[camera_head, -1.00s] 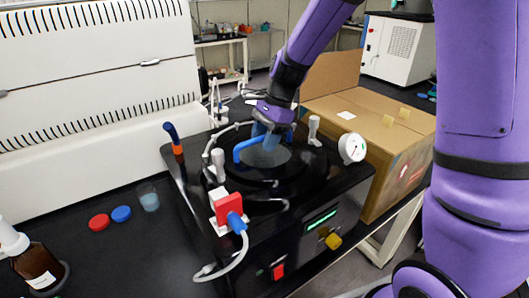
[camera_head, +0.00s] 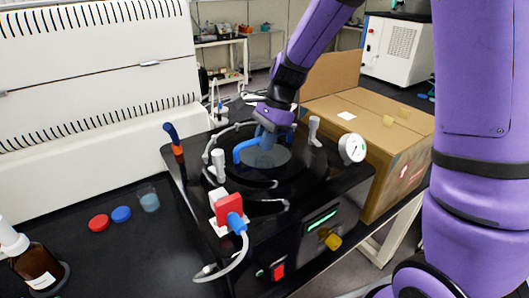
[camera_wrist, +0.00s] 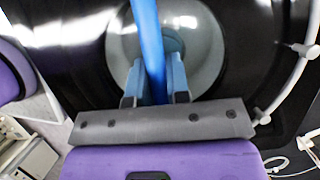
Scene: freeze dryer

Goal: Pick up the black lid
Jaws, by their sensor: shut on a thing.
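The black lid (camera_head: 298,172) is a round disc with a clear window in its middle. It sits on top of the black freeze dryer (camera_head: 345,192). A blue handle (camera_head: 242,149) arches over the window. My gripper (camera_head: 264,138) is over the lid with its fingers at this handle. In the wrist view, the blue handle (camera_wrist: 149,45) runs between the two blue fingers of my gripper (camera_wrist: 155,88), which is shut on it. The clear window shows below the handle. Part of the lid's far side is hidden by my gripper.
White valves and tubes (camera_head: 218,165) ring the lid. A gauge (camera_head: 352,148) stands at its right, and a red switch with a blue plug (camera_head: 229,209) in front. A cardboard box (camera_head: 385,150) lies right. Red and blue caps (camera_head: 99,222) lie on the bench left.

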